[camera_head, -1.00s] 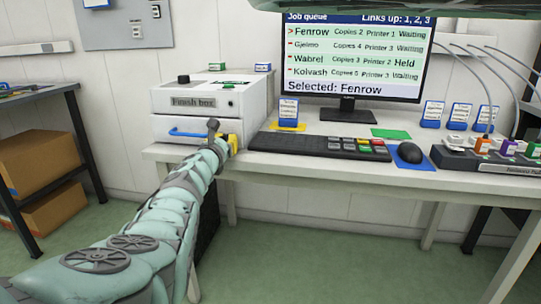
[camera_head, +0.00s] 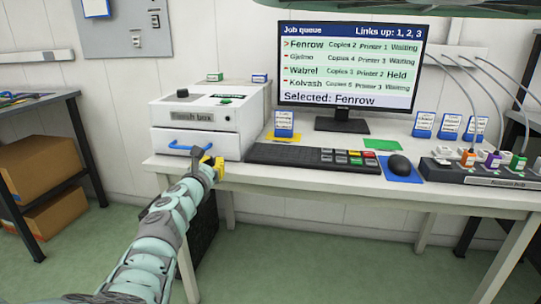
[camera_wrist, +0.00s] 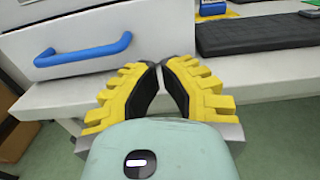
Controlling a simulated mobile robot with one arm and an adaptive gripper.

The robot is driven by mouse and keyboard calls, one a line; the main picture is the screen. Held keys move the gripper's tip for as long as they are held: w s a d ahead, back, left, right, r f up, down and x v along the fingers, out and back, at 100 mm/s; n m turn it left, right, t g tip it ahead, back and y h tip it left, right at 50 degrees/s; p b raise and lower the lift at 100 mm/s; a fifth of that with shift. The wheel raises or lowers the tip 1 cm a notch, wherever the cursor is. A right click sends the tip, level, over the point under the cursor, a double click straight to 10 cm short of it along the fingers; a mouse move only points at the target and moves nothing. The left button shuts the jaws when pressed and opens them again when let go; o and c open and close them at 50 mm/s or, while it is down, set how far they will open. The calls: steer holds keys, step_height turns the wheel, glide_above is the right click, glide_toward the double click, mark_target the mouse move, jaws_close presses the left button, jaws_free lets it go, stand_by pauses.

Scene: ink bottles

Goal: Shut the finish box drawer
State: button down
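The finish box (camera_head: 207,113) is a white cabinet at the left end of the desk, with a label on its front. Its drawer (camera_head: 177,137) is the low front panel with a blue bar handle (camera_head: 192,148). The drawer front looks at or close to the box face; I cannot tell whether a small gap is left. In the wrist view the blue handle (camera_wrist: 83,51) is at the upper left. My gripper (camera_head: 214,164) is in front of the drawer's lower right corner, right of the handle and apart from it. Its yellow fingers (camera_wrist: 160,66) are together and empty.
The desk (camera_head: 330,180) also holds a keyboard (camera_head: 310,158), a mouse (camera_head: 400,165), a monitor (camera_head: 347,65) and a hub with cables (camera_head: 485,172). A dark shelf with cardboard boxes (camera_head: 45,170) stands at the left. Floor is free between them.

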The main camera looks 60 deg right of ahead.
steer(key=p+v, duration=0.2)
steer(key=v, duration=0.5)
steer(key=shift+s+f, duration=0.1)
